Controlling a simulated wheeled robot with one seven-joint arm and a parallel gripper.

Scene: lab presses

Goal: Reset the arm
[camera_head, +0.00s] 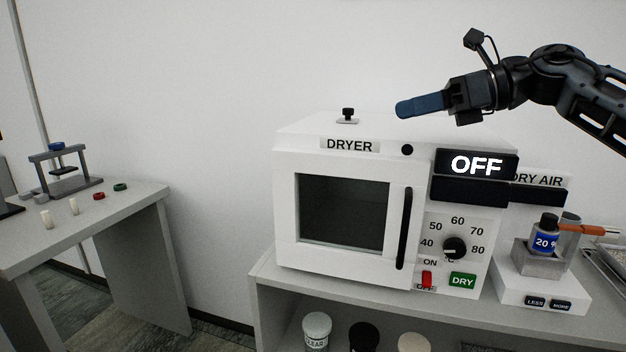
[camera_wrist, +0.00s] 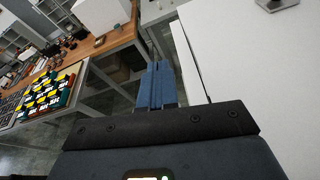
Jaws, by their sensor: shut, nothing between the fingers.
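My gripper (camera_head: 404,109) is at the upper right in the head view, on my arm that reaches in from the right edge. It points left, in front of or above the top of the white dryer (camera_head: 310,260). Its blue fingers are together with nothing between them. They also show in the wrist view (camera_wrist: 156,66), closed. The dryer door is shut, and its display (camera_head: 476,164) reads OFF.
A grey press (camera_head: 65,172) stands on the left table (camera_head: 130,205) with small white, red and green pieces. A dry-air unit (camera_head: 540,292) holding a 20-labelled bottle (camera_head: 545,234) is right of the dryer. Jars (camera_head: 317,330) sit below. The wall space above is clear.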

